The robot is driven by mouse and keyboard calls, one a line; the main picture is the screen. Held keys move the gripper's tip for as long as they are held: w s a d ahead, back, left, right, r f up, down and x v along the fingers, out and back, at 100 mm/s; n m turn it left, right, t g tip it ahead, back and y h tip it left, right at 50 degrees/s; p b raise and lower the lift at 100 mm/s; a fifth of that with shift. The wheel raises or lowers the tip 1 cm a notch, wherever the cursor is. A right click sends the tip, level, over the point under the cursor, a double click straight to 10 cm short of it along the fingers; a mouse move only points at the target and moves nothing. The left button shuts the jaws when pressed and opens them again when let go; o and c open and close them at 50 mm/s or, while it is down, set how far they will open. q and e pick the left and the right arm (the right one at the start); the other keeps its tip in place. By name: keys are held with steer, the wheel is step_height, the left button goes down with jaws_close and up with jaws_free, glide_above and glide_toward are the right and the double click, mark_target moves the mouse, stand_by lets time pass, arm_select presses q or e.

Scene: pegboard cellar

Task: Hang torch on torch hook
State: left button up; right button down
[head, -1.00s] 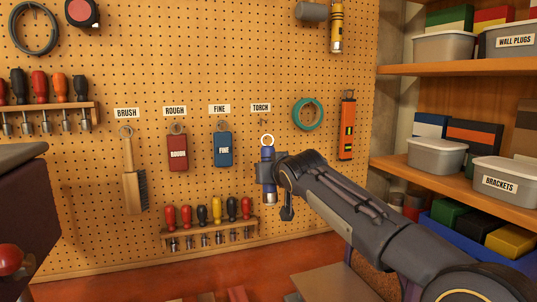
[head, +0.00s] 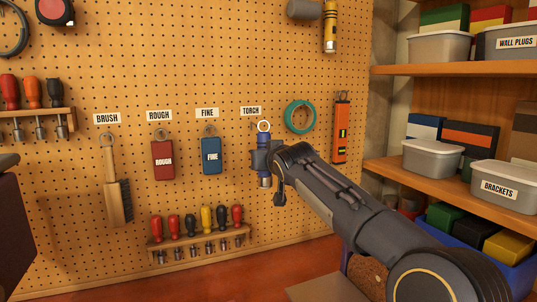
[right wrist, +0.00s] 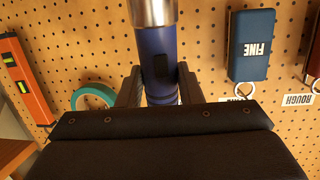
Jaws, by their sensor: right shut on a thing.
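The blue torch (head: 264,144) has a metal end and a white ring at its top. It is upright in front of the pegboard, just below the TORCH label (head: 250,110). My right gripper (head: 265,160) is shut on the torch's body. In the right wrist view the torch (right wrist: 156,50) stands between the two fingers of the gripper (right wrist: 160,85). The torch hook is near the ring under the label; I cannot tell whether the ring is on it. My left gripper is not in view.
The blue FINE block (head: 211,156), red ROUGH block (head: 162,160) and brush (head: 115,190) hang to the left. Green tape (head: 300,117) and an orange level (head: 341,128) hang to the right. A screwdriver rack (head: 200,243) is below. Shelves with grey bins (head: 433,158) stand at right.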

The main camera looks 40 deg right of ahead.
steer(key=p+x, duration=0.4)
steer(key=x, duration=0.2)
steer(key=shift+w+a, duration=0.25)
stand_by(0.5)
stand_by(0.5)
steer(key=c, duration=0.9)
jaws_free()
